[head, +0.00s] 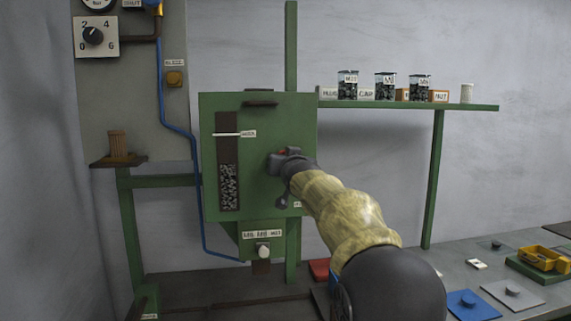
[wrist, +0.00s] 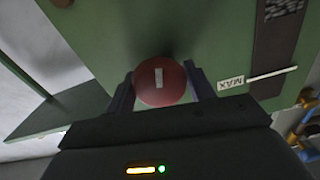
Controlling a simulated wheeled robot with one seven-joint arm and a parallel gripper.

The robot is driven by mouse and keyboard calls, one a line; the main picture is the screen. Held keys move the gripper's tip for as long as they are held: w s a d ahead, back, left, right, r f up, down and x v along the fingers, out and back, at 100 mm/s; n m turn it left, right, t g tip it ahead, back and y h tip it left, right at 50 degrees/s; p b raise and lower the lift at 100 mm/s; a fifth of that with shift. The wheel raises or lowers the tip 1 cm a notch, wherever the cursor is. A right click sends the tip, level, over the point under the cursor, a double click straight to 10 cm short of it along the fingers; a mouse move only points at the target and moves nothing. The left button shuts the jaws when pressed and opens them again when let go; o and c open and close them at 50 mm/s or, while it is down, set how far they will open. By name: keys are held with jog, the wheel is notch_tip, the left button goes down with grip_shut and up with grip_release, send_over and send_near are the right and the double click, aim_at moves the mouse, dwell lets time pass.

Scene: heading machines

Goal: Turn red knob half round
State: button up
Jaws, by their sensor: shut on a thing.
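The red knob (wrist: 162,83) is round, with a pale rectangular mark on its face, and sits on the front of the green hopper box (head: 262,110). In the wrist view my gripper (wrist: 158,90) has one finger on each side of the knob and is shut on it. The pale mark looks close to upright in that view. In the head view my gripper (head: 287,160) is at the right part of the box front, and only a sliver of red shows there; the rest of the knob is hidden behind my gripper.
A level window with a MAX label (head: 248,133) is left of the knob. Below the box is a white knob (head: 263,250). A green shelf (head: 460,106) with jars is on the right. A blue pipe (head: 161,90) runs down the left. The bench (head: 420,262) holds a yellow part (head: 541,259) and a blue plate (head: 474,305).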

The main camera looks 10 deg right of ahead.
jog(key=shift+f+n, duration=0.15)
jog(key=shift+n, duration=0.6)
jog(key=shift+f+n, duration=0.15)
jog(key=shift+n, duration=0.6)
jog(key=o, duration=0.9)
jog(key=shift+r, duration=0.1)
jog(key=shift+r, duration=0.1)
jog(key=s+b, duration=0.4)
jog(key=s, duration=1.3)
jog(key=shift+s+b, duration=0.2)
jog(key=shift+b, duration=0.2)
